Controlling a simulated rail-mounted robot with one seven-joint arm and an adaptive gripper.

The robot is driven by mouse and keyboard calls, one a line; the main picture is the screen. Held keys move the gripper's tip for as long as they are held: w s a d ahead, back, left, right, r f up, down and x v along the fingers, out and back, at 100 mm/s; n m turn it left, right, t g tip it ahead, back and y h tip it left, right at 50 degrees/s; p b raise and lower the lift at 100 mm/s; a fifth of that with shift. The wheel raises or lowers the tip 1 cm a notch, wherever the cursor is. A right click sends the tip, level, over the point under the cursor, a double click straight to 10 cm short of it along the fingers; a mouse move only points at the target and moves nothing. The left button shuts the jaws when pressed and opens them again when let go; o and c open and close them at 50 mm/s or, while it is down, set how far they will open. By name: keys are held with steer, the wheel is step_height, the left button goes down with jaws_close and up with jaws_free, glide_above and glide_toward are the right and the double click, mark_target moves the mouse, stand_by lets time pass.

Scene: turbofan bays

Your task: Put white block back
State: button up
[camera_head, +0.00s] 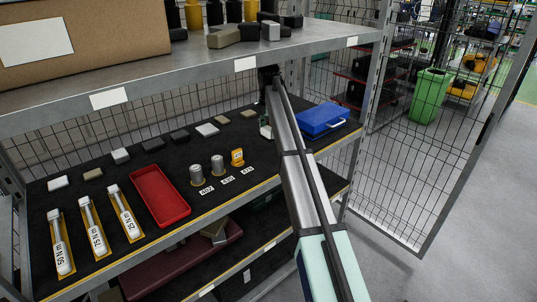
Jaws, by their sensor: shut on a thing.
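My arm (300,185) reaches up across the shelf bay. A pale part (265,127) shows just left of the arm over the middle shelf, small and mostly covered; I cannot tell if it is part of my wrist or a held thing. My gripper's fingers are hidden behind the arm. Whitish blocks lie in the back row of the black-matted middle shelf (100,215): one at the far left (58,183), one right of it (120,155), and a flatter one near the middle (207,130). I cannot tell which is the task's white block.
A blue case (321,120) is right of my arm. The upper shelf (190,65) overhangs. A mesh door (430,165) stands open at right.

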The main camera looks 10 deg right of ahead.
mark_target(268, 157)
step_height(268, 157, down, 9)
steer(key=p, duration=0.2)
steer(key=shift+f+p, duration=0.1)
steer(key=shift+p, duration=0.25)
steer(key=shift+f, duration=0.1)
steer(key=o, duration=1.1)
step_height(268, 157, up, 12)
steer(key=b, duration=0.3)
